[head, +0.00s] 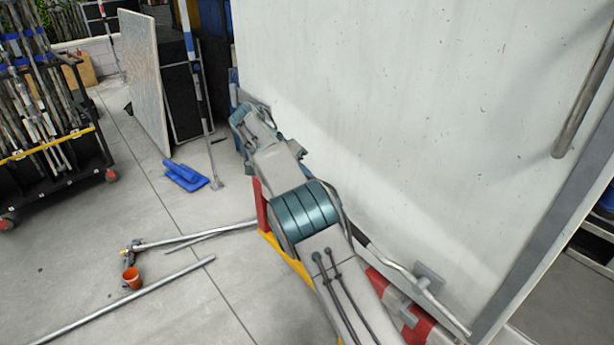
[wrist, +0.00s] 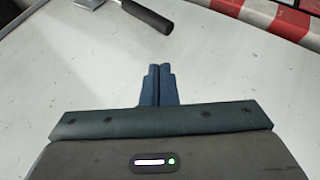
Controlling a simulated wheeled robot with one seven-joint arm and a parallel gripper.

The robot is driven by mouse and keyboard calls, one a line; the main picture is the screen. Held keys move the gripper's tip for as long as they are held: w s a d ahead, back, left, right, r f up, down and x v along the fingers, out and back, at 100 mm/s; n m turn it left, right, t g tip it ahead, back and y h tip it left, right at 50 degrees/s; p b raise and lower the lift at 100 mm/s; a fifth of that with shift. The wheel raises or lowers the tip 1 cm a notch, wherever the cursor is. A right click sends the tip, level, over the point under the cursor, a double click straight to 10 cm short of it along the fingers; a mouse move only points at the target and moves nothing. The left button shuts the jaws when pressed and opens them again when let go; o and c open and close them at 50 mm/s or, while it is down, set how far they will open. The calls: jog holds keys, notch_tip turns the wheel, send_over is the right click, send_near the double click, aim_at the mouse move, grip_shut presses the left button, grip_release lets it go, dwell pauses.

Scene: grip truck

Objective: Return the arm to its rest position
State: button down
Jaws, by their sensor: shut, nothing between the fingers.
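My arm (head: 305,210) reaches from the bottom of the head view up and left, alongside a large white panel (head: 400,110). Its far end is by the panel's left edge, where the fingertips are hard to make out. In the wrist view my gripper (wrist: 156,78) has its two dark blue fingers together, with nothing between them. The fingers show against a pale, scuffed surface. A black grip on a grey metal bar (wrist: 148,15) lies beyond the fingertips, apart from them.
A red-and-white striped strip (wrist: 265,18) runs beyond the fingers. A bent metal lever (head: 400,270) sits low on the panel, close to my arm. A loaded cart (head: 50,150) stands left.

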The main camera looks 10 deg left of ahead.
dwell(0.3)
jog(key=s+d+r+n+y, duration=0.2)
jog(key=s+d+r+y, duration=0.15)
jog(key=d, duration=0.55)
jog(key=s+d+r+n+y, duration=0.15)
jog(key=s+d+r, duration=0.3)
jog(key=d, duration=0.55)
jog(key=s+d+f+n+t+y, duration=0.1)
jog(key=s+d, duration=0.1)
jog(key=s, duration=0.6)
jog(key=s+d+f+n+t+y, duration=0.1)
jog(key=s+d+f, duration=0.1)
jog(key=s, duration=0.7)
jog(key=s+d+f+n+t+y, duration=0.1)
jog(key=s+d, duration=0.2)
jog(key=s, duration=0.6)
jog(key=shift+s+d+f+y, duration=0.2)
jog(key=shift+d+f+y, duration=0.1)
jog(key=c, duration=2.1)
grip_release()
jog(key=shift+c, duration=0.2)
